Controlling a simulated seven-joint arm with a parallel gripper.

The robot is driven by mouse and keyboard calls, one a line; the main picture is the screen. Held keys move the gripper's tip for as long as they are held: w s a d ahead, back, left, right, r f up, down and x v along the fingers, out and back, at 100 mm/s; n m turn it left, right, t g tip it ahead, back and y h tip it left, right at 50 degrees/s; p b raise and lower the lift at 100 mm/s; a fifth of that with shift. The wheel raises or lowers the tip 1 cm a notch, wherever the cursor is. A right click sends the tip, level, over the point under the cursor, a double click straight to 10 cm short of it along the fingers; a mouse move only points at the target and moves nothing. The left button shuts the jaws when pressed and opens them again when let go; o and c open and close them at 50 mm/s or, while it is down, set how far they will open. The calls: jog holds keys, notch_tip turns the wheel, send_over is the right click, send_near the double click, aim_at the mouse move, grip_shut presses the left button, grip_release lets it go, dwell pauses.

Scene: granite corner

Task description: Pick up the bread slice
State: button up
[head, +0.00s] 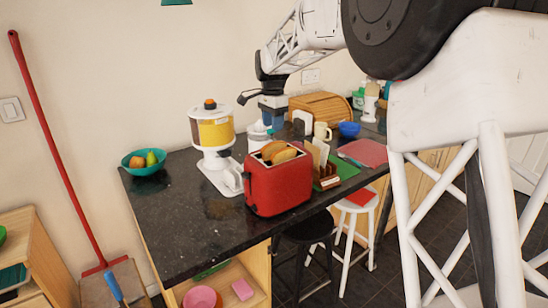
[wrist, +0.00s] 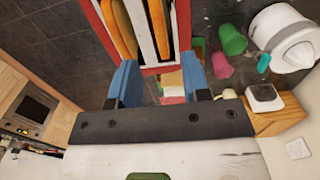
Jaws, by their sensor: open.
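A red toaster (head: 278,185) stands on the dark counter. Two bread slices poke out of its slots: a nearer bread slice (head: 285,156) and a farther bread slice (head: 272,146). In the wrist view the toaster (wrist: 184,28) is at the top, with a left bread slice (wrist: 117,28) and a right bread slice (wrist: 157,28) seen edge-on. My gripper (head: 271,118) is above and behind the toaster in the head view. Its blue fingers (wrist: 160,70) are apart with nothing between them, near the toaster's lower edge in the wrist view. Contact cannot be told.
A white and yellow juicer (head: 214,135) stands left of the toaster, and a teal fruit bowl (head: 144,162) farther left. A holder (head: 327,176), a cream mug (head: 322,131), a wooden bread box (head: 320,106) and a blue bowl (head: 349,129) crowd the right. The counter's front left is clear.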

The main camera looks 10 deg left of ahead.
aim_at(273, 143)
jog(key=shift+f, duration=0.1)
jog(key=shift+f, duration=1.2)
jog(key=shift+f, duration=0.1)
jog(key=shift+f, duration=2.5)
jog(key=shift+c, duration=0.4)
grip_shut()
